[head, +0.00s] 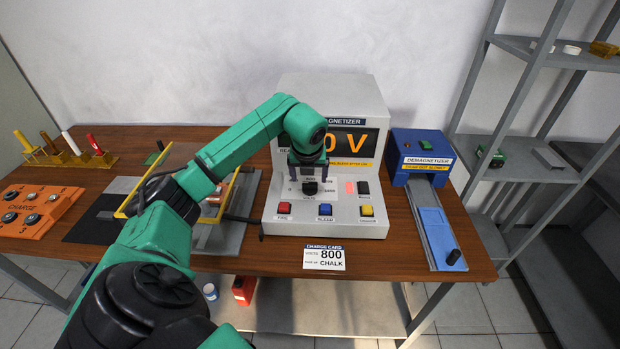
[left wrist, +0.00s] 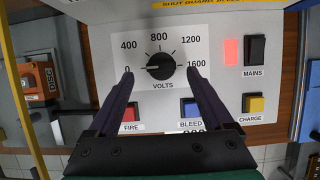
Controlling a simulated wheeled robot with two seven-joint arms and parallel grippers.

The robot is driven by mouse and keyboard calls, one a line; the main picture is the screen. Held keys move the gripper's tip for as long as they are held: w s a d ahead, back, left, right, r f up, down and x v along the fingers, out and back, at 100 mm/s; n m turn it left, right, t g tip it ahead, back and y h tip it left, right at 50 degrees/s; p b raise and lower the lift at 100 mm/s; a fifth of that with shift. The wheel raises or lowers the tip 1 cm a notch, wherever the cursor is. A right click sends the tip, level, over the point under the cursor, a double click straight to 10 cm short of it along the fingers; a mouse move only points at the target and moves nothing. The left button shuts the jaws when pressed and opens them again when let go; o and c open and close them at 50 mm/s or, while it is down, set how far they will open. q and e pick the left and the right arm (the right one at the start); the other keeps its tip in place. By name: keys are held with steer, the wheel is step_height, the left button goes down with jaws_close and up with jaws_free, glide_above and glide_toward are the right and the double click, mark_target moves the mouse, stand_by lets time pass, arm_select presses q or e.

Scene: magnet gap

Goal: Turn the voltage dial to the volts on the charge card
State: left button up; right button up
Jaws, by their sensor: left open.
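The black voltage dial (head: 310,188) is on the sloping front of the grey magnetizer (head: 330,92). In the left wrist view the dial (left wrist: 160,67) has a scale of 0, 400, 800, 1200 and 1600, and its white pointer mark faces left, toward 0. My left gripper (left wrist: 160,75) is open, with one finger on each side of the dial; I cannot tell whether they touch it. In the head view the gripper (head: 307,163) is over the dial. The charge card (head: 324,258) at the table's front edge reads 800 volts. The orange display (head: 352,142) ends in "0 V", partly hidden by my arm.
Red FIRE (head: 284,207), blue BLEED (head: 325,209) and yellow CHARGE (head: 366,210) buttons lie below the dial. A black MAINS switch (head: 363,187) sits beside a lit red lamp (head: 350,187). The blue demagnetizer (head: 422,155) stands right; a yellow-framed guard (head: 145,180) is left.

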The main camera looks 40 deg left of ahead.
mark_target(310, 183)
arm_select(q)
steer(key=x, duration=0.3)
steer(key=shift+w, duration=0.25)
steer(key=shift+f, duration=0.2)
steer(key=shift+s, duration=0.15)
steer(key=shift+c, duration=0.9)
steer(key=c, duration=0.5)
jaws_close()
arm_select(e)
steer(key=w, duration=0.2)
steer(key=shift+w+r, duration=0.3)
steer(key=shift+w+f, duration=0.1)
